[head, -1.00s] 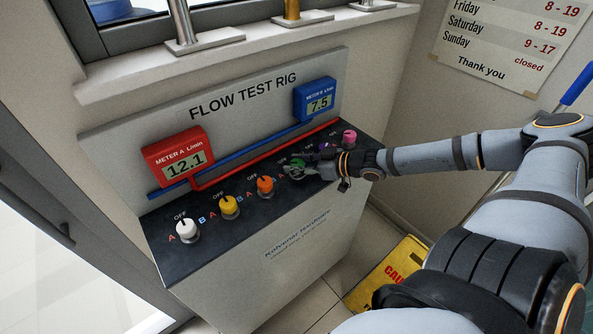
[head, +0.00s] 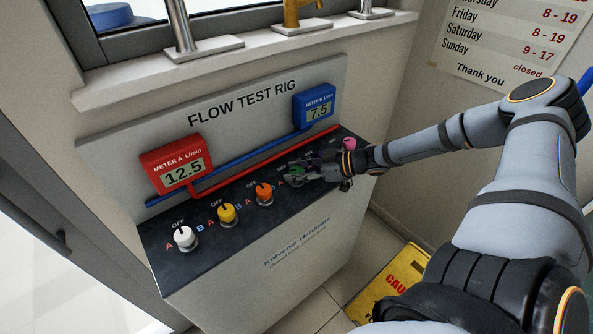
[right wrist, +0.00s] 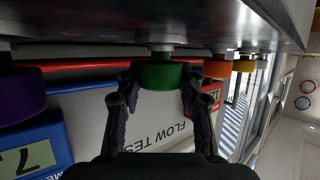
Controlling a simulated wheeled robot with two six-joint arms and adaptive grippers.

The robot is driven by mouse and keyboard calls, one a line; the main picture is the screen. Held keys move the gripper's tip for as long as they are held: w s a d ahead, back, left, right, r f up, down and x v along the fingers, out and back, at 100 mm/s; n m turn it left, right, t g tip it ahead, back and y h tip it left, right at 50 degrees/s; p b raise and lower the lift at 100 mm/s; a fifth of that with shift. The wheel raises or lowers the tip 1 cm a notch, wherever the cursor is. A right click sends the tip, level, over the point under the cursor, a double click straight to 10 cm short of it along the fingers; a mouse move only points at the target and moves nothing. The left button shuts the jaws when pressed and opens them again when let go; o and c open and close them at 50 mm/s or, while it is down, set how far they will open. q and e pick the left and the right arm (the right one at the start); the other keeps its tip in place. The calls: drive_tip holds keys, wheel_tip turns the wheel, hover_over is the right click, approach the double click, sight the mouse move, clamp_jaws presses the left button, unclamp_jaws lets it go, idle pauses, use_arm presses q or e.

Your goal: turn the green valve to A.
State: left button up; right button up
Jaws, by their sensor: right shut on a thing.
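The green valve (right wrist: 160,75) is a round knob on the dark panel, seen between my fingers in the right wrist view. My right gripper (head: 291,172) is shut on it, with one finger on each side. In the head view the fingers cover most of the green knob, so its pointer and letters are hidden. My left gripper is in neither view.
On the same panel, white (head: 184,238), yellow (head: 227,212) and orange (head: 264,192) knobs stand to the left of my gripper. A purple knob (right wrist: 20,92) is close on its other side. A yellow caution sign (head: 398,278) is on the floor.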

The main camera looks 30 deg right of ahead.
drive_tip(key=o, duration=1.2)
